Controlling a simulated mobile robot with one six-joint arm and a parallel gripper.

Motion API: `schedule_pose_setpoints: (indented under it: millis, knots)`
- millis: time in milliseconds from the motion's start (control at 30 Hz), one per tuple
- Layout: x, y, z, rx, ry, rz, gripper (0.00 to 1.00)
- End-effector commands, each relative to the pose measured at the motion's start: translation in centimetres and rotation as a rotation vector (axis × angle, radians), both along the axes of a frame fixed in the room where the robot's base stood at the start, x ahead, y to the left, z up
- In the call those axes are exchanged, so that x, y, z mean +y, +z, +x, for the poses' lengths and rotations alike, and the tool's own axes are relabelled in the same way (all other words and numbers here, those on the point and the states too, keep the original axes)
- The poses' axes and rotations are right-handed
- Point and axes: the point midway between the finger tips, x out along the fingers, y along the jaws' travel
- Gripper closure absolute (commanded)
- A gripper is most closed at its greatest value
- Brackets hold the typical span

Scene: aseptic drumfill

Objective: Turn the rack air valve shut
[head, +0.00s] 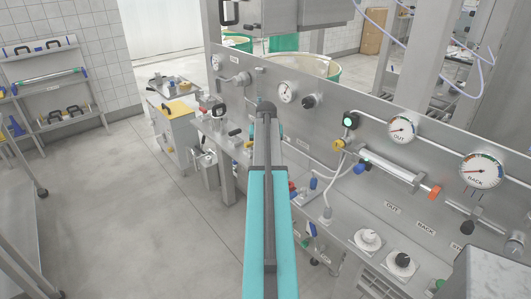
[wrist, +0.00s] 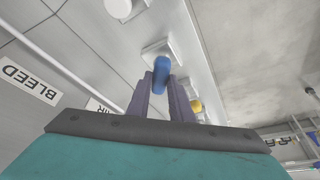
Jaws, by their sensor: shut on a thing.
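In the wrist view, a blue valve handle (wrist: 161,70) stands on a pale square mount (wrist: 157,50) on a grey panel. My gripper (wrist: 162,82) has its two dark fingers on either side of the handle and is shut on it. A label ending in "IR" (wrist: 98,105) lies beside my gripper, partly hidden by it. In the head view my teal arm reaches away from me along the panel, and my fingers and the held handle cannot be made out there.
A "BLEED" label (wrist: 30,79) and a yellow knob (wrist: 196,105) are near the handle. In the head view, the steel panel (head: 330,120) carries an OUT gauge (head: 402,129), a BACK gauge (head: 482,170) and pipework on the right. The floor (head: 130,210) on the left is clear.

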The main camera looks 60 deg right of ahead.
Motion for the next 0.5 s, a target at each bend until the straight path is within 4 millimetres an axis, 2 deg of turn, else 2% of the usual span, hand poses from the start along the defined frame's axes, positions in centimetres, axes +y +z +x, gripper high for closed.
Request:
schedule_pose_setpoints:
  millis: [500]
  knots:
    - [0.11,-0.12,0.48,0.000,-0.406,0.000,1.00]
